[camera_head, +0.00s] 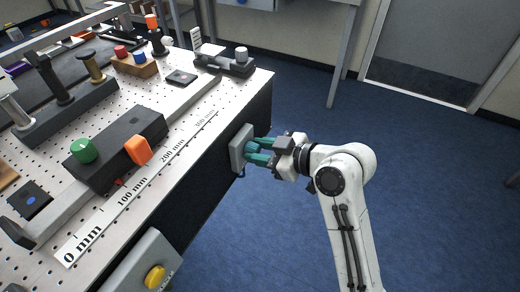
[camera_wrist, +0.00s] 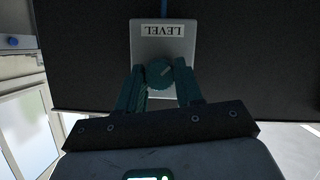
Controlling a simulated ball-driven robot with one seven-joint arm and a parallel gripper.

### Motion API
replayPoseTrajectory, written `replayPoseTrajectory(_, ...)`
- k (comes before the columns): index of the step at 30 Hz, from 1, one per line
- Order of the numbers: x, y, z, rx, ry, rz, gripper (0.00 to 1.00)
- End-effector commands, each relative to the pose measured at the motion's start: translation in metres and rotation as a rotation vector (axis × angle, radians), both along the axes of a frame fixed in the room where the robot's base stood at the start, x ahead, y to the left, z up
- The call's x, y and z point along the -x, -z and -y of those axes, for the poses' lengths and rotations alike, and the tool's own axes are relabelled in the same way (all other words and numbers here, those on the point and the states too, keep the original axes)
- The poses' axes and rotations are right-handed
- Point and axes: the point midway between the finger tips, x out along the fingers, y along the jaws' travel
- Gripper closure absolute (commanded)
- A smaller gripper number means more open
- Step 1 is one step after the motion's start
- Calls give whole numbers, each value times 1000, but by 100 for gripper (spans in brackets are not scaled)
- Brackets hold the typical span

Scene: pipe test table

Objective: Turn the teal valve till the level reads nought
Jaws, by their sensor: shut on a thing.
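The teal valve (camera_wrist: 160,72) is a round knob on a grey plate (camera_wrist: 176,48) that bears the word LEVEL, upside down in the wrist view. The plate also shows in the head view (camera_head: 238,152), on the dark side of the table. My gripper (camera_wrist: 160,80) has teal fingers, one on each side of the knob, and is shut on it. In the head view my gripper (camera_head: 256,151) reaches the plate from the right, and its fingers mostly hide the knob.
The perforated table top (camera_head: 205,125) carries a millimetre scale (camera_head: 150,182). A dark block has a green knob (camera_head: 83,150) and an orange piece (camera_head: 138,150). A yellow button (camera_head: 155,277) sits on a grey box lower down the side. Blue floor (camera_head: 270,215) lies open to the right.

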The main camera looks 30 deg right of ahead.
Motion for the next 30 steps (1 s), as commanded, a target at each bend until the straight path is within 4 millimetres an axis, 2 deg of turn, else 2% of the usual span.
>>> replayPoseTrajectory(11,0,-4,1,-80,0,-61,95)
replayPoseTrajectory(30,-2,-2,4,-460,1,-335,95)
